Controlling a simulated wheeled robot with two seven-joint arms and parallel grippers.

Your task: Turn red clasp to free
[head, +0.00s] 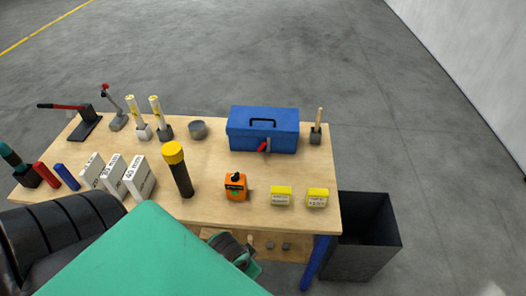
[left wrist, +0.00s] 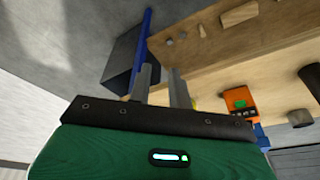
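The red clasp (head: 263,146) is a small red piece on the front face of the blue toolbox (head: 240,135), at the table's back right. It slants, beside a small grey piece. The toolbox lid is closed with a dark handle on top. My left gripper (left wrist: 163,82) shows in the left wrist view with two grey fingers apart and nothing seen between them. In the head view my green arm covers the bottom, and my left gripper's fingers cannot be made out clearly. The clasp cannot be made out in the left wrist view. My right gripper is not in view.
On the wooden table (head: 220,206), an orange device (head: 236,187), a yellow-capped dark cylinder (head: 178,170) and yellow boxes (head: 281,196) stand in front of the toolbox. White boxes (head: 140,178) stand left. A black bin (head: 362,240) stands right of the table.

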